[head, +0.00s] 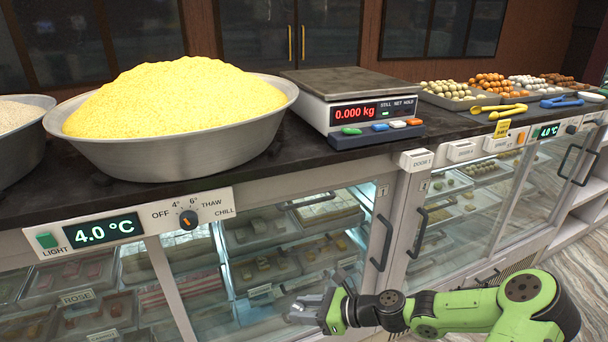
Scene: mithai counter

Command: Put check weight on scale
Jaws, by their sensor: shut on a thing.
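The scale (345,100) stands on the dark counter, with a flat grey pan (345,82) that is bare. Its red display (355,113) reads 0.000 kg. My gripper (304,308) is low in front of the glass case, below the counter top and below the scale. It is shut on a small grey thing, taken to be the check weight. The thing is hard to tell apart from the grey fingers, and its shape is mostly hidden. No other weight shows on the counter.
A wide metal bowl of yellow grains (180,155) stands left of the scale, with another bowl (20,140) at the far left. Sweet trays (455,100), yellow tongs (500,110) and blue tongs (562,102) lie to the right. Door handles (383,243) stick out from the case front.

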